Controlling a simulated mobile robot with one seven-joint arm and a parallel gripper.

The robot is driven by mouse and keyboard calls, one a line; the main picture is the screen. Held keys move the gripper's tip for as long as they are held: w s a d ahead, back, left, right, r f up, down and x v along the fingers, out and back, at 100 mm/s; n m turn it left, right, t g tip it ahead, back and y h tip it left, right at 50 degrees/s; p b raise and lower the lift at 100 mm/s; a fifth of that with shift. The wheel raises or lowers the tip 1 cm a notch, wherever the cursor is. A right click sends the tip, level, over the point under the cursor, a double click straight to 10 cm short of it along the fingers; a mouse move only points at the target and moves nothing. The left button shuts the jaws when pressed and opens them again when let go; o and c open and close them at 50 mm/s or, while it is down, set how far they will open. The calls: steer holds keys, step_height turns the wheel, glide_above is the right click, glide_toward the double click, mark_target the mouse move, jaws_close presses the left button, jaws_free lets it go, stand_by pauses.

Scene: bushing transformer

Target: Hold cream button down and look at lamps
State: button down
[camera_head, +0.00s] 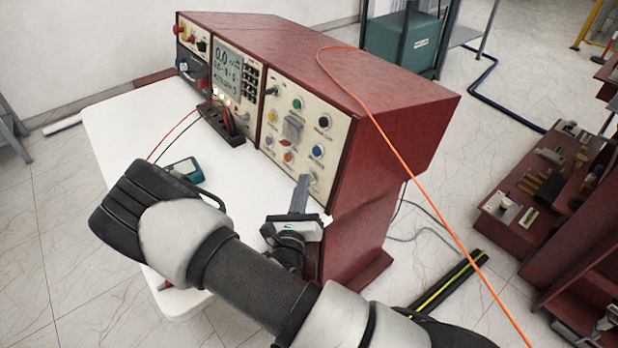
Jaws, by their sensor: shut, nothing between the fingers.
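A dark red console carries a cream control panel (296,135) on its right front part. The panel has several round coloured buttons or lamps: green (297,104), yellow (272,115), black (324,122), blue (318,151) and orange (288,157). A small pale round piece (313,179), possibly the cream button, shows at the panel's lower right. My gripper (304,178) is shut and empty, its fingers pointing up at this lower right corner beside the pale piece. Contact cannot be told; the fingers hide part of the panel there. I cannot tell whether any panel lamp is lit.
A display (233,75) and small bright lights (221,94) are on the console's left part. A black block (221,125) with red and black leads and a teal meter (185,169) lie on the white table (118,120). An orange cable (384,122) crosses the console's right side.

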steer(key=shift+s+a+r+p, duration=0.2)
steer(key=shift+s+a+p, duration=0.1)
steer(key=shift+s+a, duration=0.3)
steer(key=shift+w+a, duration=0.1)
steer(key=shift+s+a+r+p, duration=0.25)
steer(key=shift+s+a, duration=0.2)
steer(key=shift+a, duration=0.2)
steer(key=shift+s+a+r+p, duration=0.15)
steer(key=shift+s+a+p, duration=0.2)
steer(key=shift+a, duration=0.3)
steer(key=shift+s+a+r+p, duration=0.15)
steer(key=shift+s+a+r, duration=0.05)
steer(key=shift+s+a, duration=0.4)
steer(key=shift+a, duration=0.1)
